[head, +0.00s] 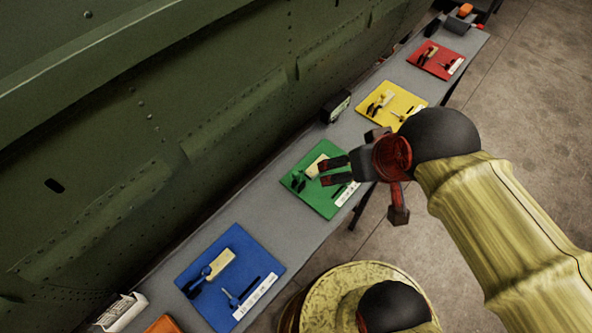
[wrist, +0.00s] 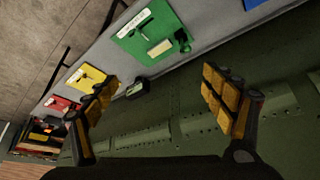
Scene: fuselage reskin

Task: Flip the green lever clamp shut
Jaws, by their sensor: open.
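The green board (head: 321,207) lies on the grey bench, with a dark green lever clamp (head: 299,182) on its left part and a tan block (head: 315,166) beside it. In the wrist view the green lever clamp (wrist: 182,40) shows at the board's lower right corner. I cannot tell the exact lever angle. My gripper (head: 324,172) is open and empty, its fingers over the green board and to the right of the clamp, partly hiding the block and board. In the wrist view the gripper (wrist: 165,100) has its two padded fingers wide apart, with no clamp between them.
A blue board (head: 226,262) lies nearer, and yellow (head: 398,112) and red (head: 424,58) boards lie farther along the narrow grey bench (head: 300,237). A small dark box (head: 337,106) stands beside the green riveted fuselage wall (head: 170,130). Open floor (head: 530,120) is on the right.

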